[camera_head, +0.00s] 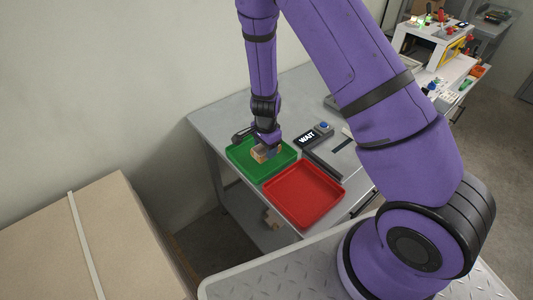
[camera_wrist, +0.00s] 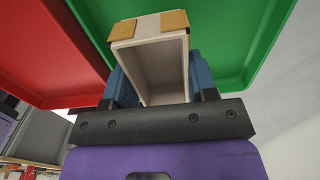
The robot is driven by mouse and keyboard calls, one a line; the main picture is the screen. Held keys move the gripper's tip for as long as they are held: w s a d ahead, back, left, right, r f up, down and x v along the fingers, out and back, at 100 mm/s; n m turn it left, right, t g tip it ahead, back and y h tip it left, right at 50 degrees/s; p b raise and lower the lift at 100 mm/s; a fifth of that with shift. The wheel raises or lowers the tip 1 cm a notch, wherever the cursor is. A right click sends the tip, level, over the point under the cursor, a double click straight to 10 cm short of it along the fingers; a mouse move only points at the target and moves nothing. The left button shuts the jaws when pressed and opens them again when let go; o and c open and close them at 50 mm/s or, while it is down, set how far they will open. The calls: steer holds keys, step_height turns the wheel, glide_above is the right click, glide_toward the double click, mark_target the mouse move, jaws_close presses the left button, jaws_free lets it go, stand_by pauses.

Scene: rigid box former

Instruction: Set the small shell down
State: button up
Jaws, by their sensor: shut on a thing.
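The small shell (camera_wrist: 150,62) is a pale, open, hollow box with tan patches at its far corners. My gripper (camera_wrist: 156,90) is shut on it, with a blue-grey finger on each side in the wrist view. In the head view, the shell (camera_head: 262,153) shows as a small tan shape under my gripper (camera_head: 266,150), over the green tray (camera_head: 243,165). My gripper and wrist partly hide it. I cannot tell whether the shell touches the tray floor.
A red tray (camera_head: 304,194) sits beside the green one on the grey table (camera_head: 215,115). A small display reading WAIT (camera_head: 307,138) and a blue button (camera_head: 324,124) are behind them. A large cardboard box (camera_head: 100,235) stands at the left.

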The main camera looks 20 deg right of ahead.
steer(key=shift+d+f, duration=0.1)
steer(key=shift+f, duration=1.4)
steer(key=shift+f, duration=0.15)
steer(key=o, duration=0.9)
